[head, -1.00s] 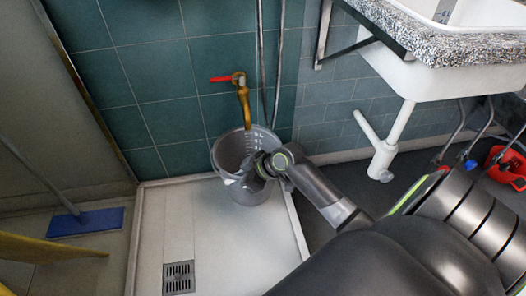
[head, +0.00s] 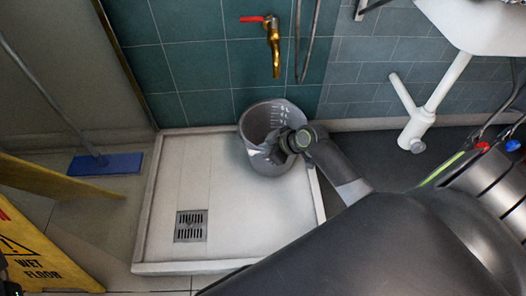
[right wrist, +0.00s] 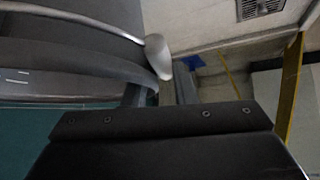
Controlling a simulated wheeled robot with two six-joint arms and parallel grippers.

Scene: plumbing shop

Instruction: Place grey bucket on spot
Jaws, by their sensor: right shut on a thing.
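The grey bucket (head: 262,164) is upright or nearly so at the back right corner of the white shower tray (head: 187,259), below the brass tap (head: 273,56). I cannot tell whether its base touches the tray. My right gripper (head: 284,148) is shut on the bucket at its near right side and hides part of its wall. In the right wrist view, the bucket (right wrist: 70,62) fills the upper left, with its pale handle across it, beside my dark gripper jaw. No marked spot can be made out. My left gripper is not clearly in view.
A floor drain (head: 191,226) lies in the tray's front left part, and the tray there is clear. A blue mop head (head: 106,163) and a yellow wet-floor sign (head: 45,259) stand at left. A white sink drainpipe (head: 432,108) is at right.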

